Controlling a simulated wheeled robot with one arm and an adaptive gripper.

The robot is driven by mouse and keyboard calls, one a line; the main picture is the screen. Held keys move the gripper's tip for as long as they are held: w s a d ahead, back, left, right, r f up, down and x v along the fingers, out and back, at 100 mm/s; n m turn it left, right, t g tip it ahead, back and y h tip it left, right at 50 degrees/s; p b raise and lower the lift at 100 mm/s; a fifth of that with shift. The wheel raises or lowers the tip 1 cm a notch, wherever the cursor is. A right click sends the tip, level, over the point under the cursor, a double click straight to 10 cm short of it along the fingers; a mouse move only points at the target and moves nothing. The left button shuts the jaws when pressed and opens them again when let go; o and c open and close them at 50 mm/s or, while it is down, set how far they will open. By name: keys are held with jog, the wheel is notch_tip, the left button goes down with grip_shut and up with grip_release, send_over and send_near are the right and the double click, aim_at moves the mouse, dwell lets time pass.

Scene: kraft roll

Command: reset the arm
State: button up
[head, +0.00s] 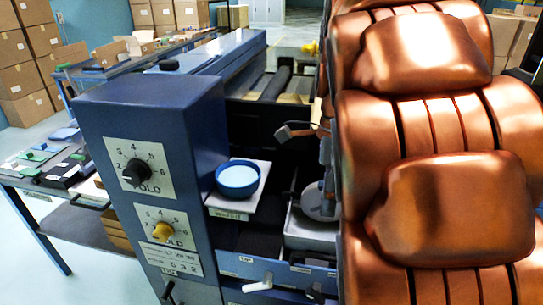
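I cannot make out my gripper anywhere in the head view. A large copper-coloured padded shape (455,205) fills the right side and hides what is behind it. I cannot tell whether this shape is part of my own body. The task names no object.
A blue machine housing (205,120) with a black knob (134,172) and a yellow knob (162,232) stands left of centre. A blue round dish (238,179) sits on a ledge beside it. A side table (38,179) holds small items. Cardboard boxes (25,60) are stacked at back left.

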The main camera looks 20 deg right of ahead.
jog(key=s+a+f+n+p, duration=0.3)
jog(key=s+a+f+n, duration=0.1)
jog(key=n, duration=0.8)
jog(key=s+a+f+n+h+p, duration=0.1)
jog(key=s+a+f+n+p, duration=0.2)
jog(key=n, duration=1)
jog(key=s+a+f, duration=0.1)
jog(key=s+a, duration=0.2)
jog(key=s, duration=0.2)
jog(key=shift+s+a+f, duration=0.25)
